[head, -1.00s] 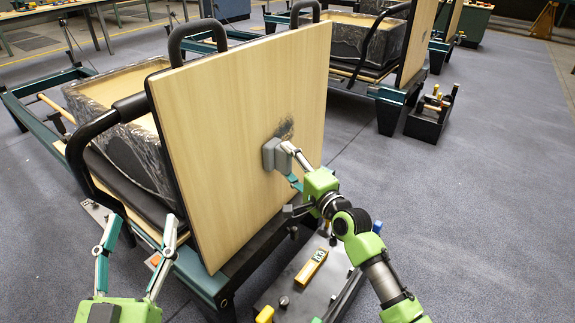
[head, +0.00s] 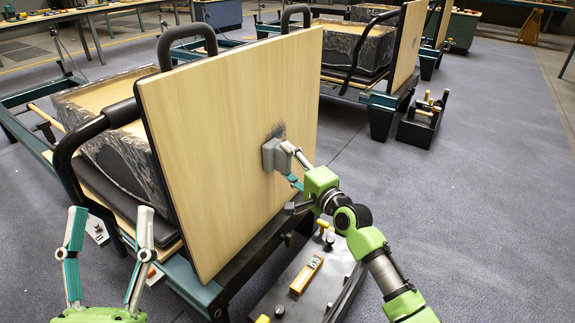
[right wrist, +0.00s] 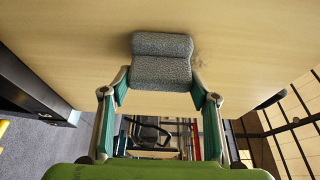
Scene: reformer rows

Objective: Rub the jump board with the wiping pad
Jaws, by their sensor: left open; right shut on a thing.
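The jump board (head: 220,120) is a large upright light-wood panel at the end of the nearest reformer. My right gripper (head: 288,155) is shut on the pad. My left gripper (head: 108,215) is open and empty at the lower left, apart from the board.
A dark low platform (head: 265,305) with a yellow tool (head: 307,274) on it lies below the board. A dark tool caddy (head: 420,127) stands on the floor at the right. More reformers stand behind.

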